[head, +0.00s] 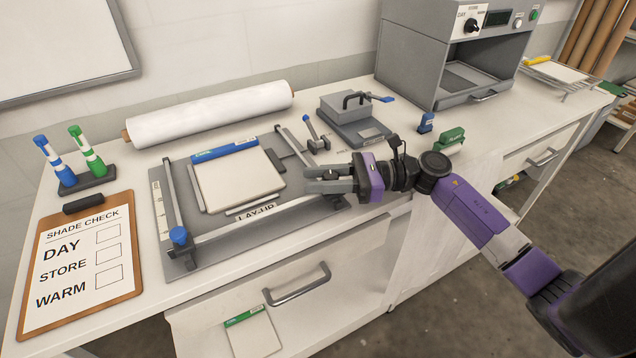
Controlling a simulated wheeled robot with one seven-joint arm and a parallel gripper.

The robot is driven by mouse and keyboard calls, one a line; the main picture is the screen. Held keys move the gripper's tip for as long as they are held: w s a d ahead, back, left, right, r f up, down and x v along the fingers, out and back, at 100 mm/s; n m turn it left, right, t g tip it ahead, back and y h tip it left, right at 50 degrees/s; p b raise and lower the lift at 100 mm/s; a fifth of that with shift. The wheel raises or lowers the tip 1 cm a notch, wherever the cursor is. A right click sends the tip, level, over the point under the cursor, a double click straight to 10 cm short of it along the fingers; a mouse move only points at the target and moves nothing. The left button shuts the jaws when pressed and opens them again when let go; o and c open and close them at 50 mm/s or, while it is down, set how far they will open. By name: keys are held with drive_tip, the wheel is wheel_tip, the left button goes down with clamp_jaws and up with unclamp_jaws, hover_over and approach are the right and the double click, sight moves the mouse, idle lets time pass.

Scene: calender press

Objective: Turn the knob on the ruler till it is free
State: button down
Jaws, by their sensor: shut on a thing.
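The lay-up board (215,248) lies on the bench with a grey bar along its left side (171,200), a bar along its front (262,222) and a bar along its right side (293,146). A blue knob (180,236) stands at the near end of the left bar. My gripper (312,180) is at the near end of the right bar, pointing left, low over the board. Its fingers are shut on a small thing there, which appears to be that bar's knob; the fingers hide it. I cannot tell how loose it is.
A cream sheet pad with a blue edge (238,182) lies on the board. A grey block with a black handle (352,118) and a small blue-tipped lever (316,134) stand behind my gripper.

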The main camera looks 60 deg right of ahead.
drive_tip(key=shift+a, duration=0.1)
idle(0.3)
drive_tip(key=c, duration=1.1)
unclamp_jaws()
drive_tip(key=shift+o, duration=0.2)
drive_tip(key=b+v, duration=0.2)
drive_tip(key=v, duration=0.4)
drive_tip(key=shift+s+d+f, duration=0.15)
drive_tip(key=shift+s+d, duration=0.05)
drive_tip(key=shift+d, duration=0.1)
drive_tip(key=shift+s+d, duration=0.3)
drive_tip(key=shift+s, duration=0.15)
